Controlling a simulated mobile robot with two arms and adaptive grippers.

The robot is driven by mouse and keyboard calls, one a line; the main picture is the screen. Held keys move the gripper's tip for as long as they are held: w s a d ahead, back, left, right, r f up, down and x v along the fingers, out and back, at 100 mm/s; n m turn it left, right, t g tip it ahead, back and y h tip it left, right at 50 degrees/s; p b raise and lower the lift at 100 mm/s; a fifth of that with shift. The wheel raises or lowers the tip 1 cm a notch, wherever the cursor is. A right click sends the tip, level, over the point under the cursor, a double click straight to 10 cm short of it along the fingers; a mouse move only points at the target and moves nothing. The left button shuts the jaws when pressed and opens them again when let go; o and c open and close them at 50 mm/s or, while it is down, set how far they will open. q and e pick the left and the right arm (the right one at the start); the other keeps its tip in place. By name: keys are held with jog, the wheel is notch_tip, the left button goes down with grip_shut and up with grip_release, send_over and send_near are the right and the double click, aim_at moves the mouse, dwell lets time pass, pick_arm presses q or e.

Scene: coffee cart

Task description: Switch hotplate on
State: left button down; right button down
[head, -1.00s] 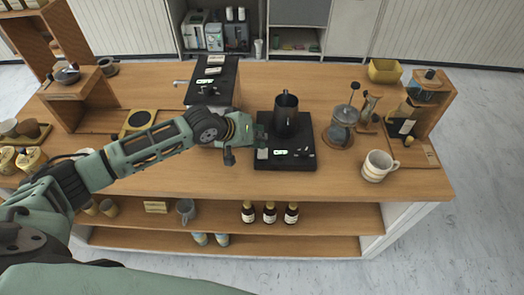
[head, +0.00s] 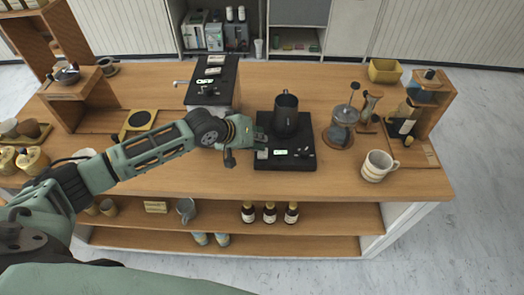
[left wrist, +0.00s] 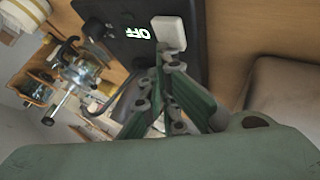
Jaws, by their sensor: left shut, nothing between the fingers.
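The black hotplate (head: 300,162) lies on the wooden counter with a black kettle (head: 286,118) on it. Its lit display (head: 280,152) is too small to read surely in the head view; in the left wrist view the display (left wrist: 138,32) reads OFF. A pale switch block (head: 262,154) sits at the hotplate's front left corner and also shows in the left wrist view (left wrist: 169,32). My left gripper (head: 258,143) is shut and empty, its fingertips (left wrist: 168,56) right at the switch block; I cannot tell whether they touch. My right gripper is not in view.
A black machine (head: 212,82) stands behind my left gripper. A glass brewer (head: 340,130) stands right of the hotplate, and a striped mug (head: 377,166) at the front right. The counter front (head: 225,184) is clear.

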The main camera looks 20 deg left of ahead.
pick_arm(q)
jog(key=shift+f, duration=0.55)
dwell(0.4)
jog(key=shift+r, duration=0.1)
jog(key=shift+r+p, duration=0.9)
jog(key=shift+p, duration=0.15)
notch_tip(320, 180, up, 4)
jog(key=p, duration=0.3)
jog(key=shift+f+p, duration=0.1)
jog(key=shift+p, duration=0.25)
notch_tip(320, 180, up, 2)
jog(key=shift+r+p, duration=0.1)
jog(key=shift+p, duration=0.7)
